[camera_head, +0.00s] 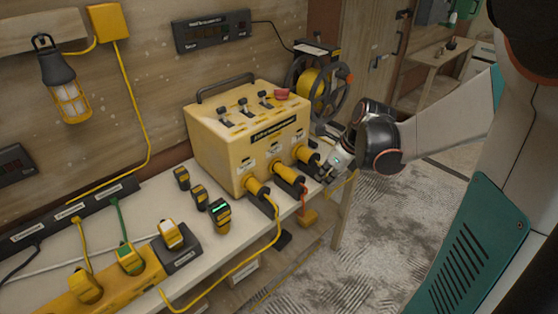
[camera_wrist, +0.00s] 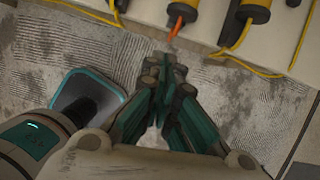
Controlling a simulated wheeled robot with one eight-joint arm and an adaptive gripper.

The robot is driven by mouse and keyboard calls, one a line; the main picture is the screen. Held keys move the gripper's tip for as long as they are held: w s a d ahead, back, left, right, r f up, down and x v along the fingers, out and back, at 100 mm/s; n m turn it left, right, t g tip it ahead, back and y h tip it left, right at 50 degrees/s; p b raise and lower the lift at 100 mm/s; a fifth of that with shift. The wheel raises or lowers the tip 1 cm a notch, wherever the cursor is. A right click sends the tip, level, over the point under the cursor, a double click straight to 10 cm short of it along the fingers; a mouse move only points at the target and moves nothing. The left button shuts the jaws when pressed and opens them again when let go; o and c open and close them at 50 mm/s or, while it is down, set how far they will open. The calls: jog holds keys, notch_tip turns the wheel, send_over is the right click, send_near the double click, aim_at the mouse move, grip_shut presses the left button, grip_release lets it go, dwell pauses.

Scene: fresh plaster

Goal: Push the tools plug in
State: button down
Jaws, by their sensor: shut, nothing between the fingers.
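A yellow power box (camera_head: 235,140) stands on the bench, with several switches and a red button on its sloped top. Plugs sit along its lower front: a left one (camera_head: 257,187) with a yellow cord, a middle one (camera_head: 286,174) with an orange cord, and a right one (camera_head: 306,156) nearest my arm. Their labels are too small to read, so I cannot tell which is the tools plug. My gripper (camera_head: 326,175) is shut and empty, just right of the right plug. In the wrist view its closed fingers (camera_wrist: 168,70) point toward an orange-corded plug (camera_wrist: 183,10), apart from it.
A yellow power strip (camera_head: 115,284) with several plugs lies at front left. Small black-and-yellow devices (camera_head: 220,215) stand before the box. A cable reel (camera_head: 318,85) is behind it at right. Cords hang over the bench edge. The plaster-marked floor (camera_head: 375,240) is open at right.

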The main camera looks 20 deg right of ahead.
aim_at(299, 177)
jog(key=w+a+f+b, duration=0.1)
jog(key=w+f+b, duration=0.3)
jog(key=f, duration=0.5)
jog(key=shift+w+f+m+b, duration=0.35)
jog(key=shift+w+f+m, duration=0.05)
jog(key=shift+w, duration=1)
jog(key=w, duration=0.1)
jog(key=w+a, duration=0.1)
jog(key=w, duration=0.2)
jog(key=shift+w+a, duration=0.3)
jog(key=shift+w, duration=0.05)
jog(key=shift+s, duration=0.1)
